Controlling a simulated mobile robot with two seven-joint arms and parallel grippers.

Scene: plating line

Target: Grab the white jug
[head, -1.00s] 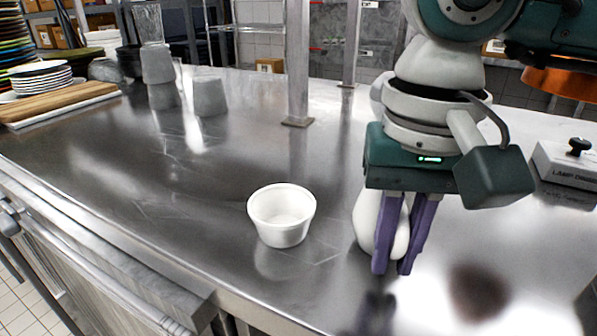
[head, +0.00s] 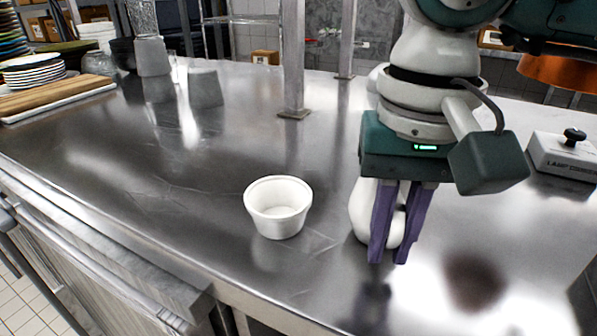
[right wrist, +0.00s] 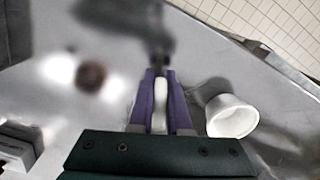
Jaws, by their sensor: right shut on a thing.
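The white jug (head: 361,211) stands on the steel counter, partly hidden behind the purple fingers of my right gripper (head: 388,258). The gripper points down and is shut on the jug. In the right wrist view a narrow white part of the jug (right wrist: 160,105) lies between the two fingers (right wrist: 160,85). Most of the jug's body is hidden there. My left gripper is not in view.
A white ramekin (head: 278,208) stands on the counter (head: 150,205) left of the jug, apart from it. A steel post (head: 294,70) rises behind. A lamp control box (head: 562,155) is at the right. Grey cups, plates and a wooden board (head: 60,97) are at the far left.

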